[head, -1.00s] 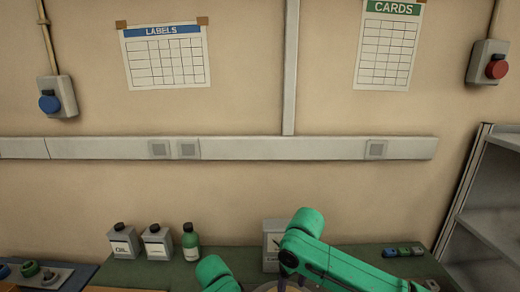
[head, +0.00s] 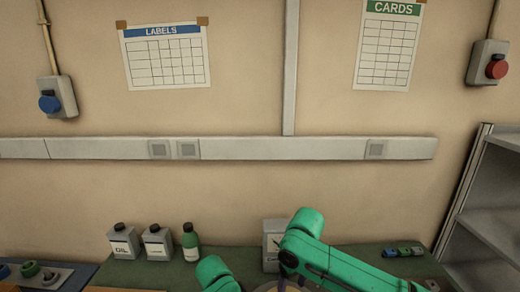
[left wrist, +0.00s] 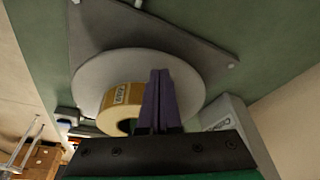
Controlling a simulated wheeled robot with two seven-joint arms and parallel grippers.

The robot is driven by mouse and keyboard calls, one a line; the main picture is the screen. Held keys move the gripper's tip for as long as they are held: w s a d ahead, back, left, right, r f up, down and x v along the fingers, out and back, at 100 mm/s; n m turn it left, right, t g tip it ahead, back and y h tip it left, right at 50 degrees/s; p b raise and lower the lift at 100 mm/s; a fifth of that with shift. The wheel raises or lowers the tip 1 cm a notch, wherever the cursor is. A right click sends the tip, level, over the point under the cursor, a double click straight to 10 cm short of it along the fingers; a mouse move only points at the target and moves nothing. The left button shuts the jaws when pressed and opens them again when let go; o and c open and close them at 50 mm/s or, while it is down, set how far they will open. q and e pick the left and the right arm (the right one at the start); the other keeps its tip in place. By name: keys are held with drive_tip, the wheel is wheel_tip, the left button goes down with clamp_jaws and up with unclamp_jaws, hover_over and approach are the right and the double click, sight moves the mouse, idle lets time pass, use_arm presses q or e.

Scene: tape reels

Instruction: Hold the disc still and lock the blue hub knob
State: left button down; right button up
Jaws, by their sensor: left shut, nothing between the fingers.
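In the left wrist view a pale grey disc (left wrist: 92,82) lies against a darker grey plate (left wrist: 95,22). A tan tape roll with a printed label (left wrist: 122,94) sits at the disc's middle. My left gripper (left wrist: 160,72) shows there with its purple fingers together and nothing between them. The fingers overlap the disc and roll in the picture; I cannot tell whether they touch. No blue hub knob shows; the fingers cover part of the hub area. In the head view only a sliver of the disc's area shows at the bottom edge. My right gripper is not in view.
On the green bench stand two grey cans (head: 123,243) (head: 158,243), a green bottle (head: 190,243) and a pale box (head: 273,245). Small coloured pieces (head: 404,251) lie at the right. A shelf unit (head: 490,215) stands at far right. A blue wall button (head: 49,104) is at left.

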use_arm(q)
drive_tip(key=shift+f, duration=0.75)
drive_tip(key=shift+s+f, duration=0.2)
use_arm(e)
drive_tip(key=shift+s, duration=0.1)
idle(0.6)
